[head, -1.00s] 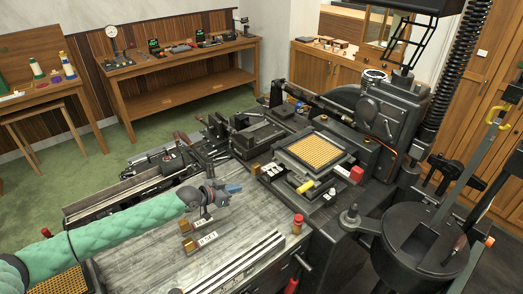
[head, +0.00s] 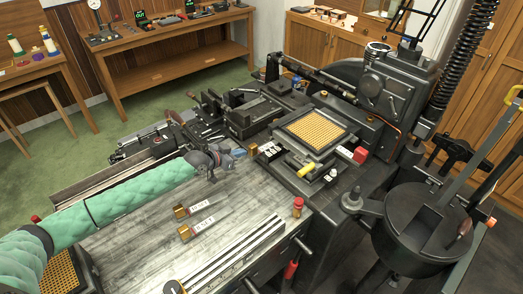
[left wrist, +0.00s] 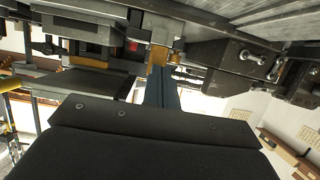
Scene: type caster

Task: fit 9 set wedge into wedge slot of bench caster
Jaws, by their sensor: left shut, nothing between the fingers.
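The bench caster (head: 318,140) stands right of the bench, with a square amber grid in its top. A brass-coloured block (head: 253,149) shows at its near left edge. It also shows in the left wrist view (left wrist: 158,55), just beyond my fingertips; I cannot tell whether they touch. My left gripper (head: 238,153) is shut and empty beside that edge. Two brass-ended wedges with white labels, a nearer one (head: 186,232) and a farther one (head: 181,211), lie on the grey bench top. Their labels are too small to read surely. The wedge slot is not clearly visible. My right gripper is out of view.
Metal rails (head: 235,258) lie along the front. A round black pot (head: 412,215) stands at right.

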